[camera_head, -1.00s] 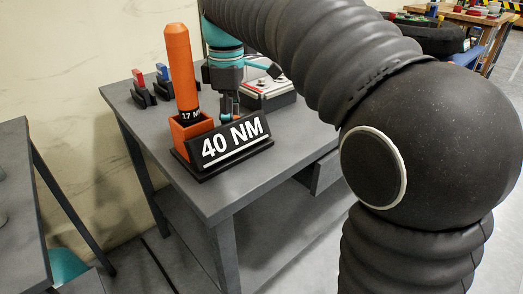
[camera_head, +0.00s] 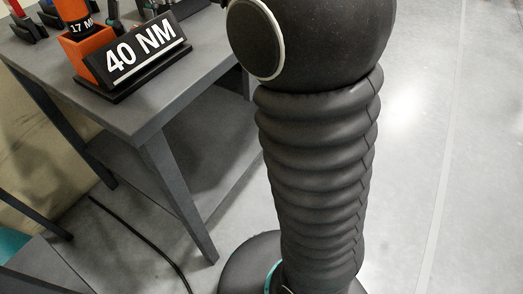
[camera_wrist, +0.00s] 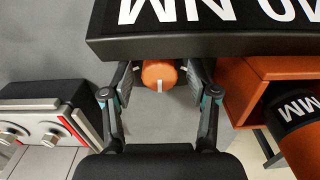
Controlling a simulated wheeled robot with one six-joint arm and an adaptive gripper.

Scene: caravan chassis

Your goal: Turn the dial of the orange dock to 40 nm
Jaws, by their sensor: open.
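The orange dock (camera_head: 88,53) stands on the grey table, with an upright cylinder in its socket cut off by the top edge in the head view. In the wrist view the dock (camera_wrist: 238,92) is at right, with a black band lettered "MM" on the orange cylinder (camera_wrist: 303,130). A small round orange dial (camera_wrist: 158,70) with a white mark lies at the middle. My open gripper (camera_wrist: 161,80) has one finger on each side of the dial; I cannot tell whether they touch it. No scale around the dial is readable.
A black "40 NM" sign (camera_head: 138,52) stands beside the dock; its dark edge spans the top of the wrist view, close to my fingers. A black and grey box with round knobs (camera_wrist: 40,130) is at left there. The table (camera_head: 140,105) has a bare front corner.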

